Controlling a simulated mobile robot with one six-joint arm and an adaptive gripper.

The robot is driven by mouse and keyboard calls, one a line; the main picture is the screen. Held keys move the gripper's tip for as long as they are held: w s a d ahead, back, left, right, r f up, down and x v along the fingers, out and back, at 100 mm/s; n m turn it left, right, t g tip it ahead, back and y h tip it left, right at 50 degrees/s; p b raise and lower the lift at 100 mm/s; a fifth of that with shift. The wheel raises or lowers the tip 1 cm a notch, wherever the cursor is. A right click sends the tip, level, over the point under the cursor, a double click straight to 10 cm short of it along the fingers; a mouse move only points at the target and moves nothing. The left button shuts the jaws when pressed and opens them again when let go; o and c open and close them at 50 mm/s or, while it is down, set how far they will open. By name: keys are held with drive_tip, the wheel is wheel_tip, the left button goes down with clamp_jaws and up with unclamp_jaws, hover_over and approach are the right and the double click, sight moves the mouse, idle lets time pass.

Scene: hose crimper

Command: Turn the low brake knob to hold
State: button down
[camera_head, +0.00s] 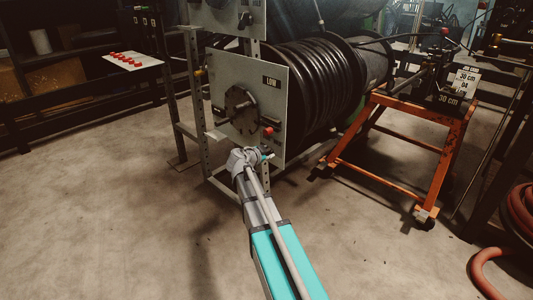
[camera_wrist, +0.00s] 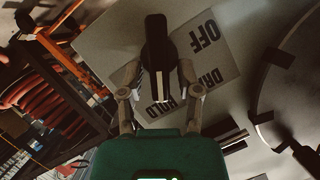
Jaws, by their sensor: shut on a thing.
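The low brake knob (camera_wrist: 157,45) is a long black handle in the wrist view, standing out from a grey label plate (camera_wrist: 222,52). The plate reads OFF, DRAG (partly covered) and HOLD. My gripper (camera_wrist: 158,78) has one finger on each side of the knob and is shut on it. The knob's long axis runs up and down in this view, with a pale stripe at its lower end, near the HOLD lettering. In the head view, the grey panel marked LOW (camera_head: 271,82) stands before my arm; my arm's end is at its lower edge and the knob cannot be made out.
A round disc with a stub (camera_head: 240,105) and a red-tipped part (camera_head: 268,131) sit on the panel close by. A black hose reel (camera_head: 315,80) is behind it. An orange stand (camera_head: 400,150) is to the right. The floor in front is mostly clear.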

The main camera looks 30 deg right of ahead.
drive_tip(key=c, duration=0.6)
unclamp_jaws()
drive_tip(key=shift+d, duration=0.1)
drive_tip(key=shift+w+r+n+g+p, duration=0.15)
drive_tip(key=shift+w+n+g+p, duration=0.1)
drive_tip(key=shift+n+g+p, duration=0.4)
drive_tip(key=n, duration=0.1)
drive_tip(key=n+g, duration=0.1)
drive_tip(key=n, duration=0.1)
drive_tip(key=shift+w+a+g+h, duration=0.25)
drive_tip(key=shift+g+h, duration=0.05)
drive_tip(key=shift+g, duration=0.05)
drive_tip(key=p+v, duration=0.6)
drive_tip(key=v, duration=0.8)
drive_tip(key=s+a+r+n+g+y+p, duration=0.1)
drive_tip(key=s+a+r+n+y+p, duration=0.1)
drive_tip(key=s+p, duration=0.3)
drive_tip(key=s+a+r+n+g+y+p, duration=0.1)
drive_tip(key=s+a+r+n+y+p, duration=0.2)
drive_tip(key=s+n+y+p, duration=0.1)
drive_tip(key=s+a+r+n+g+y+p, duration=0.2)
drive_tip(key=s+n+y+p, duration=0.1)
drive_tip(key=s+p, duration=0.5)
drive_tip(key=shift+s+a+r+n+y+p, duration=0.2)
drive_tip(key=shift+n+y+p, duration=0.25)
drive_tip(key=shift+n, duration=0.4)
